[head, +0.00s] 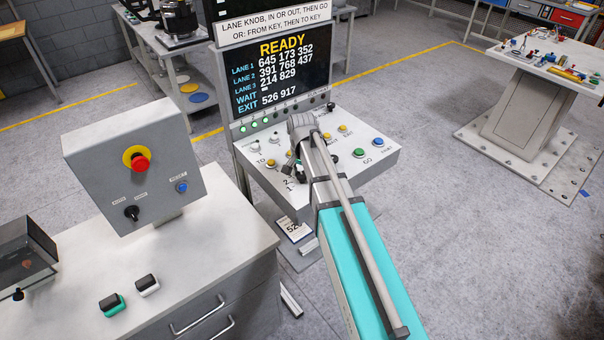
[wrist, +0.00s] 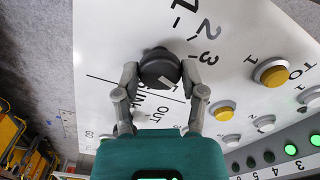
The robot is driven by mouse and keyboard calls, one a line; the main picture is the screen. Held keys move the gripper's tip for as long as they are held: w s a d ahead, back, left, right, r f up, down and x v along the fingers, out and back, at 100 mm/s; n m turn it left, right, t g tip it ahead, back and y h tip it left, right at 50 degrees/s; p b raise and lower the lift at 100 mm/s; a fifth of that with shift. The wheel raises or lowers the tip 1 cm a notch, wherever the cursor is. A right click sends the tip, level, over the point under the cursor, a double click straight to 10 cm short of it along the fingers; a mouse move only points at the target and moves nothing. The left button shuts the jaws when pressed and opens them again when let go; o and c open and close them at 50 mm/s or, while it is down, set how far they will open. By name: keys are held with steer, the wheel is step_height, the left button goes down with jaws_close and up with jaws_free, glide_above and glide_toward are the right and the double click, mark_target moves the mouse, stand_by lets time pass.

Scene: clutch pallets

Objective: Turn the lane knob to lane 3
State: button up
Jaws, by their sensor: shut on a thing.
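The dark round lane knob (wrist: 159,68) sits on the white control panel (wrist: 105,30) in the wrist view. Printed numbers 1, 2 and 3 arc beyond its upper right side, and IN and OUT are printed below it. My gripper (wrist: 161,74) is closed around the knob, one finger on each side. A pale mark shows on the knob's lower right; which number the knob is set to I cannot tell. In the head view my gripper (head: 296,168) is over the panel's left part, and my arm hides most of the knob.
The screen (head: 275,65) reads READY, with lane 3 showing 214 829. Yellow, green and blue buttons, including a green GO button (head: 359,152), stand on the panel near my arm. A grey box with a red stop button (head: 140,163) stands on the cabinet to the left.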

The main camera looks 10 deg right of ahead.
steer(key=shift+n, duration=0.5)
steer(key=n, duration=0.6)
stand_by(0.3)
steer(key=o, duration=1.2)
steer(key=shift+c, duration=0.2)
